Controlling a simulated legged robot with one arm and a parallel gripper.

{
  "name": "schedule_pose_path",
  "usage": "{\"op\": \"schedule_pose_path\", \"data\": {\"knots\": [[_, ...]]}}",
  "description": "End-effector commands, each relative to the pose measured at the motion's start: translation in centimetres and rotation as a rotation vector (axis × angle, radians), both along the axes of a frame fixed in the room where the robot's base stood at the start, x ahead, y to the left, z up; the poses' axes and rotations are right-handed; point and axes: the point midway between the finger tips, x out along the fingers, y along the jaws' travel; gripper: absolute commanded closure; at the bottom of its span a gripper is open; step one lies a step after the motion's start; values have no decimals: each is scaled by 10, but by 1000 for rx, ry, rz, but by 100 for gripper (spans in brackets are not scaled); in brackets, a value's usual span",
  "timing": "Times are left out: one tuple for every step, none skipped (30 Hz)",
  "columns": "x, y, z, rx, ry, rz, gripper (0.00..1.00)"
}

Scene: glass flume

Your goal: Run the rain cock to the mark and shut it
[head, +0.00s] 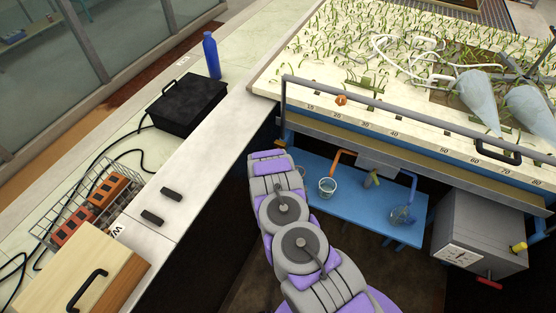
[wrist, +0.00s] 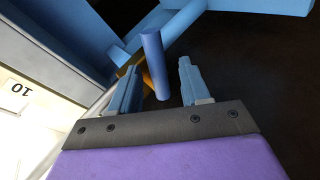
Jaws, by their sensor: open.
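My gripper (wrist: 158,92) is open in the wrist view, its two blue-grey fingers apart. A blue round bar (wrist: 155,62) stands in the gap between them in the picture. I cannot tell whether it lies between the fingers or beyond them, or whether it belongs to the rain cock. In the head view my arm reaches toward the flume's front left corner, and its gripper is not visible.
A grey rail (head: 400,108) runs along the flume front. Below, a blue bench (head: 315,168) carries a small bucket (head: 327,187) and a glass vessel (head: 401,216). A grey box (head: 483,228) with a dial is at right. A bench with a black case (head: 188,104) is at left.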

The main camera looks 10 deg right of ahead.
Motion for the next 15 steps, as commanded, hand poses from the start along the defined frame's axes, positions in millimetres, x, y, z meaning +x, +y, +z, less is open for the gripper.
{"op": "schedule_pose_path", "data": {"knots": [[-1, 0, 1, 0, 0, 0, 54], [-2, 1, 2, 0, 0, 0, 54], [-4, 2, 4, 0, -1, -1, 54], [-6, 3, 5, 0, -1, -1, 54], [-8, 4, 6, 1, 0, -1, 54], [-11, 6, 8, 1, 1, -1, 54], [-15, 7, 10, 1, 3, 0, 54], [-18, 8, 12, 1, 3, 0, 54], [-21, 10, 15, 0, 1, 0, 54], [-24, 11, 17, 0, 0, 0, 54], [-27, 13, 19, -1, -1, 0, 54], [-33, 15, 21, 1, 3, -1, 54], [-36, 16, 22, 1, 4, -1, 54], [-39, 17, 25, 1, 4, -1, 54], [-43, 19, 28, 1, 2, 0, 54]]}}
